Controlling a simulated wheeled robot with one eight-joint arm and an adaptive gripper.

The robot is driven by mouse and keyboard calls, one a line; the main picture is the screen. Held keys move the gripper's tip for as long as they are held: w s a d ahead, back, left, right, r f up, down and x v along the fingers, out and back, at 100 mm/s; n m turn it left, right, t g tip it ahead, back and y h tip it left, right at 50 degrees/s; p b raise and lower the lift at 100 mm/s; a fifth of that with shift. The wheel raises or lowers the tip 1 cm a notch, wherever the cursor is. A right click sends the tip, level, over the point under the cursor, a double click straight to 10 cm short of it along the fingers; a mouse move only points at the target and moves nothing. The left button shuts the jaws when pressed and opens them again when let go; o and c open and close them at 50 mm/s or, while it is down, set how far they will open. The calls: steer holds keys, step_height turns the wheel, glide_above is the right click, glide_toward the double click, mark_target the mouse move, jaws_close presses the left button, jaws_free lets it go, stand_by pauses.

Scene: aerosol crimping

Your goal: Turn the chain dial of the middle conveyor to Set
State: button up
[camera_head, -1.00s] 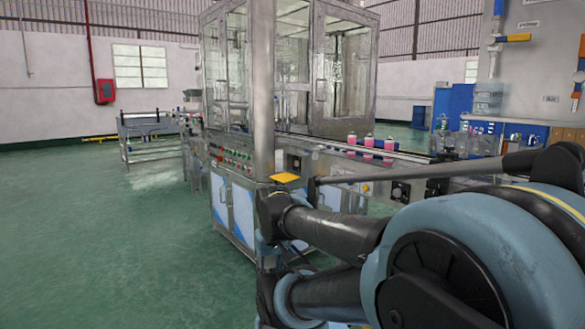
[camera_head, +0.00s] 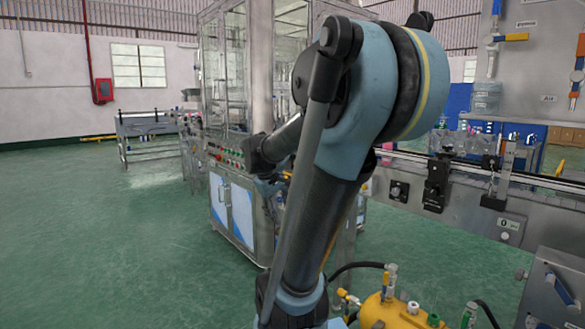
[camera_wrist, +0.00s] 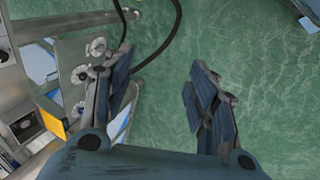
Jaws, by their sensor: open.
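A black dial on a square plate (camera_head: 398,191) sits on the metal side of the conveyor (camera_head: 462,200), right of my raised arm in the head view. The setting it points to is too small to read. In the wrist view a black square plate with a round part (camera_wrist: 27,126) shows at the left edge; I cannot tell whether it is the same dial. My gripper (camera_wrist: 160,62) is open and empty, with green floor between its fingers. It is well apart from that plate. In the head view my arm hides part of the conveyor, and the fingers are not clear.
A glass-walled machine cabinet (camera_head: 225,75) with a row of buttons stands behind my arm. A black box (camera_head: 436,184) is mounted right of the dial. A yellow tank (camera_head: 392,312) with hoses stands at the bottom. The floor (camera_head: 110,250) at left is clear.

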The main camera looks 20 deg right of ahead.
steer(key=w+d+r+n+h, duration=0.2)
steer(key=w+d+r+n, duration=0.1)
steer(key=w, duration=0.8)
steer(key=w+d+r+n+t+h, duration=0.1)
steer(key=w+d+r+n+h, duration=0.15)
steer(key=w, duration=0.85)
steer(key=w+d+r+n+h, duration=0.2)
steer(key=w+d, duration=0.2)
steer(key=w, duration=0.7)
steer(key=n+t+h, duration=0.2)
steer(key=n+h, duration=0.4)
steer(key=n, duration=0.3)
glide_toward(295, 163)
steer(key=x, duration=0.8)
steer(key=shift+w+d+f, duration=0.1)
steer(key=shift+w+d, duration=0.05)
steer(key=shift+d, duration=0.1)
steer(key=shift+c, duration=0.4)
steer(key=c, duration=1)
